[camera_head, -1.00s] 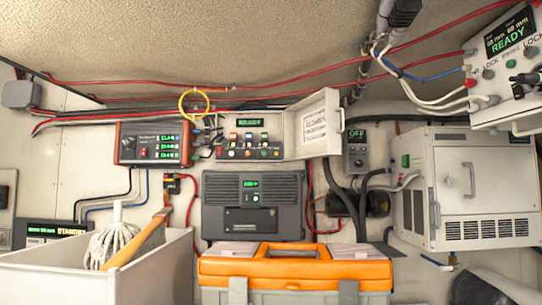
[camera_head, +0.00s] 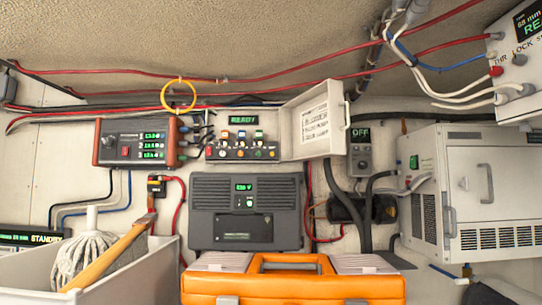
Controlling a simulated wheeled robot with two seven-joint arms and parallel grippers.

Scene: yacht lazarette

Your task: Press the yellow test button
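A control panel (camera_head: 243,140) with a green READY display is on the back wall, just left of centre, its white lid (camera_head: 318,127) swung open to the right. It carries a row of small coloured switches and, below, a row of small round buttons. One button in the lower row looks yellow or orange (camera_head: 241,153). The buttons are too small for me to read their labels or tell for sure which is the test button. Neither of my grippers shows in the head view.
An orange-lidded toolbox (camera_head: 293,287) stands in front below the panel. A white bin (camera_head: 150,275) with a mop (camera_head: 88,258) is at the left. A dark grey unit (camera_head: 245,212) sits under the panel. A white cabinet (camera_head: 470,190) is at the right. A yellow ring (camera_head: 179,97) hangs above left.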

